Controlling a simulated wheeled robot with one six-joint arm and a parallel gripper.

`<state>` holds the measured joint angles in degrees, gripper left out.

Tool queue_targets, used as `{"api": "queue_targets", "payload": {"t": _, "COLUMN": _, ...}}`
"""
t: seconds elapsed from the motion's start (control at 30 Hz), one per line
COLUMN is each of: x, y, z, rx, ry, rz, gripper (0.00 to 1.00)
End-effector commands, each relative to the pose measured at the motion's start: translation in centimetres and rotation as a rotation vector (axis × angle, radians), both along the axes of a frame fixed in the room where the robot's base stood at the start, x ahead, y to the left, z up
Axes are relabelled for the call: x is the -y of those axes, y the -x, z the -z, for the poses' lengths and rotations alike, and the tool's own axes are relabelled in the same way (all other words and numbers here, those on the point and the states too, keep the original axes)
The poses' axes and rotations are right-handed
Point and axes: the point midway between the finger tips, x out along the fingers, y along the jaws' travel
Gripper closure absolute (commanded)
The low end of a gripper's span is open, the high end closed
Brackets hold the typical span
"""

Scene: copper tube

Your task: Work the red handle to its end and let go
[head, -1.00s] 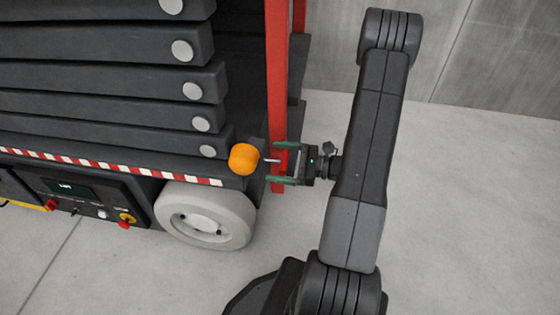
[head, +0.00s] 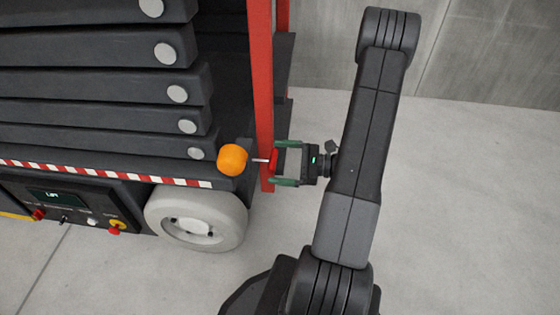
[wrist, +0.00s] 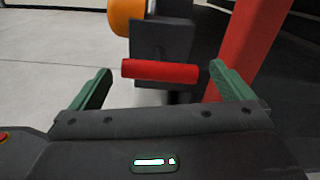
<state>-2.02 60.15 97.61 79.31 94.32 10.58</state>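The red handle (head: 273,161) is a short bar on a thin, pale rod, beside the orange lamp at the machine's corner. In the wrist view the red handle (wrist: 160,70) lies level in front of a dark block. My gripper (head: 279,162) is open, its two green fingers reaching toward the handle from the right. In the wrist view the fingertips of my gripper (wrist: 161,70) stand wide to either side of the bar, with gaps at both ends. Nothing is held. The handle is around the level of the fingertips; the exact depth is hard to tell.
An orange lamp (head: 232,160) sits just left of the handle. A red post (head: 261,80) rises behind it. The dark lift machine (head: 120,70) with a pale wheel (head: 195,218) fills the left. The concrete floor (head: 460,200) to the right is clear.

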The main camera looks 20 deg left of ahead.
Motion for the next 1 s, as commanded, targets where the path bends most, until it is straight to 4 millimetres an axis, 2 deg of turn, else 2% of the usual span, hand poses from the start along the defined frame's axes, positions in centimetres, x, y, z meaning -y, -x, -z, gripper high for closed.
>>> {"api": "queue_targets", "payload": {"t": 0.17, "x": 0.2, "y": -0.1, "z": 0.0, "rx": 0.000, "ry": 0.000, "rz": 0.001, "gripper": 0.00}}
{"api": "queue_targets", "payload": {"t": 0.27, "x": 0.9, "y": -0.3, "z": -0.1, "rx": 0.000, "ry": 0.000, "rz": 0.004, "gripper": 0.00}}
{"api": "queue_targets", "payload": {"t": 0.37, "x": 2.5, "y": -0.7, "z": -0.1, "rx": -0.001, "ry": 0.000, "rz": 0.005, "gripper": 0.00}}
{"api": "queue_targets", "payload": {"t": 0.7, "x": 9.9, "y": -2.5, "z": -0.1, "rx": 0.001, "ry": 0.000, "rz": 0.005, "gripper": 0.00}}
{"api": "queue_targets", "payload": {"t": 0.83, "x": 11.9, "y": -2.9, "z": -0.1, "rx": 0.001, "ry": 0.000, "rz": 0.003, "gripper": 0.00}}
{"api": "queue_targets", "payload": {"t": 1.0, "x": 13.2, "y": -3.2, "z": 0.0, "rx": 0.000, "ry": 0.000, "rz": 0.001, "gripper": 0.00}}
